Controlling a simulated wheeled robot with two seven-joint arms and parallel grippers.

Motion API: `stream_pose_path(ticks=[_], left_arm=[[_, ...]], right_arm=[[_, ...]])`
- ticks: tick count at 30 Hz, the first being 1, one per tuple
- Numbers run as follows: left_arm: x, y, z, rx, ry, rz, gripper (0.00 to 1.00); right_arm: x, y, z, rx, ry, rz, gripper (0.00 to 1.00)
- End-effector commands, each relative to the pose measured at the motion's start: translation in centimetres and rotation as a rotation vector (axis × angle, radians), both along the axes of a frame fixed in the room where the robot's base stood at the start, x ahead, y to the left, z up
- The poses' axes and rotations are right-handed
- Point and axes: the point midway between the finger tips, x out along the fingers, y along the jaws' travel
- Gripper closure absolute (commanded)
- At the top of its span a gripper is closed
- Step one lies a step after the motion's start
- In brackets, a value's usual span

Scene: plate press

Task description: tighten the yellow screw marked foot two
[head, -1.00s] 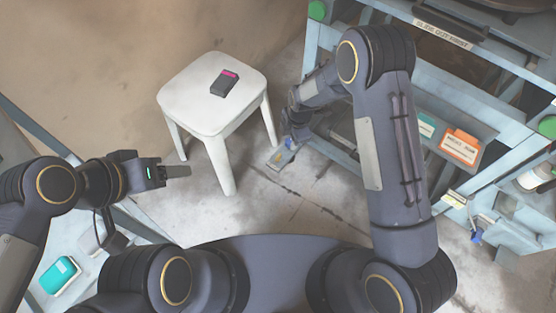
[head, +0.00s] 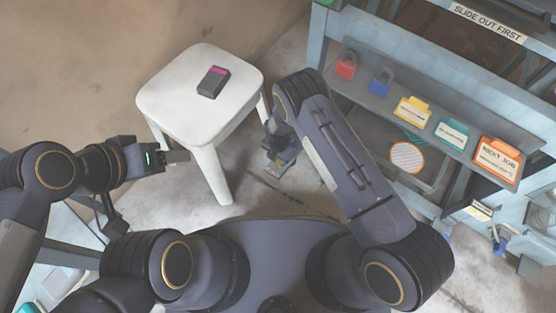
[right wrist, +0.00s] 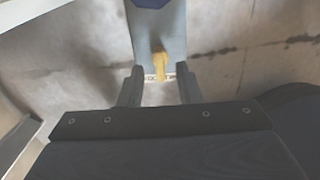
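In the right wrist view the yellow screw (right wrist: 159,64) stands on a narrow blue-grey foot (right wrist: 160,30). A small white label (right wrist: 151,78) beside it is partly covered, and I cannot read it fully. My right gripper (right wrist: 160,72) is open, with one finger on each side of the screw. I cannot tell whether they touch it. In the head view my right gripper (head: 278,163) is low near the floor, beside the stool, and the screw cannot be made out. My left gripper (head: 177,157) is held out left of the stool; its finger gap does not show.
A white stool (head: 185,115) carries a dark device (head: 213,82) with a pink display. The blue-grey press frame (head: 440,65) stands at right, with padlocks and coloured tags on its shelf. Another frame foot with a blue part (head: 498,243) is at lower right.

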Motion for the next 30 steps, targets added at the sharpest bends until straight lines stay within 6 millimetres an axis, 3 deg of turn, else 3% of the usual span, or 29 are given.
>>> stream_pose_path(ticks=[4, 14, 21, 30], left_arm=[[0.0, 0.0, -0.8, 0.0, 0.0, 0.0, 0.38], [0.0, 0.0, -0.8, 0.0, 0.0, 0.0, 0.38], [0.0, 0.0, -0.8, 0.0, 0.0, 0.0, 0.38], [0.0, 0.0, -0.9, 0.0, 0.0, 0.0, 0.38]], right_arm=[[0.0, 0.0, -1.7, -0.001, -0.001, -0.002, 0.68], [0.0, 0.0, -2.0, -0.001, -0.001, -0.001, 0.68], [0.0, 0.0, -2.0, 0.0, 0.0, -0.001, 0.98], [0.0, 0.0, -2.0, 0.0, 0.0, -0.012, 1.0]])
